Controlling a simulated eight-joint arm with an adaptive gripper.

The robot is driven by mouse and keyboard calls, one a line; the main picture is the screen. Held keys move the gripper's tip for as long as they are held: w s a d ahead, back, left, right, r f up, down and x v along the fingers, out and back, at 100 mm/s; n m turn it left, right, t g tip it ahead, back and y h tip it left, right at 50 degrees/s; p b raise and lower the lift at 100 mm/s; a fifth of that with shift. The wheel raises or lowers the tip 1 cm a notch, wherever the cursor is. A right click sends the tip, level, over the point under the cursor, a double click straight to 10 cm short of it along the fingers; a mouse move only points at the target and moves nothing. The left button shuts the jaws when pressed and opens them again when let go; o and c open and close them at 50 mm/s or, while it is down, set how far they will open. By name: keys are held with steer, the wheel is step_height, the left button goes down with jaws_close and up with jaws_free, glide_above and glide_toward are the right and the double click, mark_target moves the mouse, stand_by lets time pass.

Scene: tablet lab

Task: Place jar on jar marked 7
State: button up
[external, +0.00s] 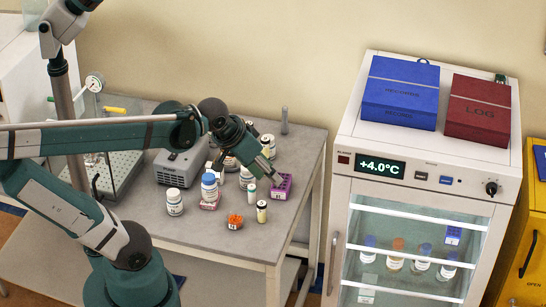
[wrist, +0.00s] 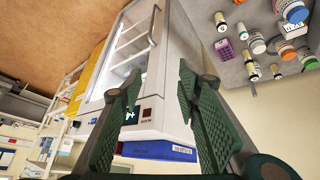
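My gripper (external: 269,172) is above the right part of the grey table, and its fingers (wrist: 158,76) are spread with nothing between them in the wrist view. A white jar (external: 174,202) stands at the table's front left. A blue-capped jar (external: 209,186) stands right of it on a small pink-and-white holder. More white jars (external: 246,178) and (external: 268,146) stand behind, partly hidden by my arm. In the wrist view, jars (wrist: 257,43) show at the upper right. The labels are too small to read, so I cannot tell which jar is marked 7.
A grey device (external: 182,165) is left of the jars. A glass-door fridge (external: 420,220) stands right of the table. The table's front right corner is clear.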

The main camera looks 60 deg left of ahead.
steer(key=shift+s+d+f+m+t, duration=0.2)
steer(key=shift+s+d+f+m, duration=0.15)
steer(key=shift+s+d+m, duration=0.25)
steer(key=shift+s+d+f+m+t, duration=0.2)
steer(key=shift+s+d+f+m, duration=0.15)
steer(key=shift+s+d, duration=0.45)
